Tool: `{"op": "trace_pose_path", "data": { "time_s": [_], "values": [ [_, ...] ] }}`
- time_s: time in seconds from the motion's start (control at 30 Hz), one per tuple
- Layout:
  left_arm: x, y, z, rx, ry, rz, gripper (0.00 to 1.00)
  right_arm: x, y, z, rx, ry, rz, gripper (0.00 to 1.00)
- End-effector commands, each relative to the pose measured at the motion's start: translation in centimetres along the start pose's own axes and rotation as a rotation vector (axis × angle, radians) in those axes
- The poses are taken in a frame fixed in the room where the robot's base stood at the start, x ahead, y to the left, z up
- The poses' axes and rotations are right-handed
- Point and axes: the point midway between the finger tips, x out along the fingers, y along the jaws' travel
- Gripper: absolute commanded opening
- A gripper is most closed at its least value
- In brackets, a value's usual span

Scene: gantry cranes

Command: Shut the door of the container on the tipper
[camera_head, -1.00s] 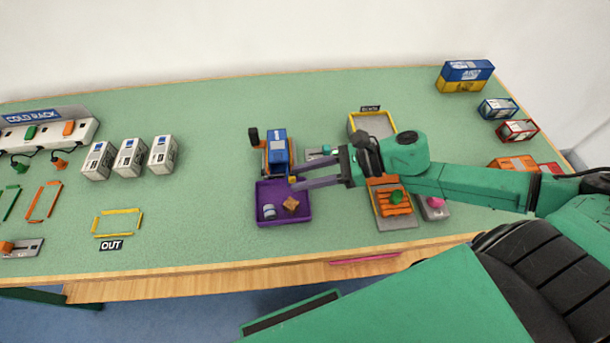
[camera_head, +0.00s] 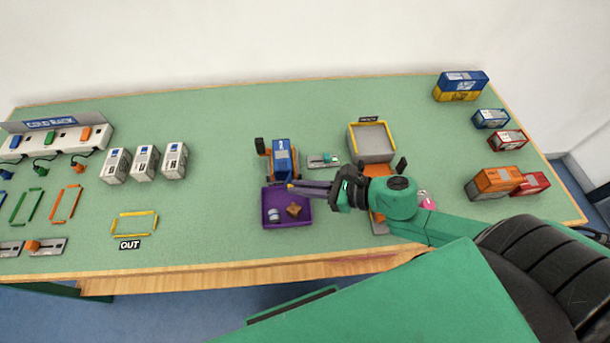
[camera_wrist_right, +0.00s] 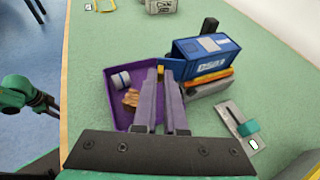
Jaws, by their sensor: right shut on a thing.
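The blue container (camera_head: 281,157) sits on the orange tipper (camera_head: 266,165); in the wrist view the container (camera_wrist_right: 205,52) lies right of my fingers. A small yellow piece (camera_wrist_right: 160,71) at its near end looks like the door's handle. My right gripper (camera_head: 289,186) has its long purple fingers shut on this piece, at the container's end above the purple tray (camera_head: 264,222). What looks like my left gripper (camera_wrist_right: 45,103) shows at the left edge of the wrist view, away from the tipper.
The tray holds a grey-white cylinder (camera_head: 273,215) and a brown piece (camera_head: 294,210). A small lever plate (camera_head: 323,160) lies right of the tipper. A grey bin (camera_head: 372,140) stands behind my right arm. White containers (camera_head: 145,162) stand left, with clear mat between.

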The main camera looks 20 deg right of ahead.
Motion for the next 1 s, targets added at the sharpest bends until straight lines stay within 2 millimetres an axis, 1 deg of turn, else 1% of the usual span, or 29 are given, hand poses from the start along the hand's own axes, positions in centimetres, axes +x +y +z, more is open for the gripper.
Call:
{"op": "trace_pose_path", "data": {
  "time_s": [0.03, 0.1, 0.6, 1.0],
  "values": [
    [-1.0, 0.0, -0.1, 0.000, 0.000, 0.000, 0.40, -0.1, 0.3, 0.6, 0.024, -0.003, -0.039, 0.00],
    [-1.5, 0.0, -0.1, 0.000, 0.000, 0.000, 0.40, 0.2, 0.5, 0.6, 0.050, -0.003, -0.100, 0.00],
    [-4.0, -0.1, -0.4, 0.001, 0.001, 0.000, 0.40, 2.2, 1.6, 1.3, 0.228, -0.004, -0.538, 0.00],
    [-5.6, -0.1, -0.6, 0.001, 0.001, 0.000, 0.40, 3.9, 1.7, 1.8, 0.363, -0.003, -0.865, 0.00]
  ]
}}
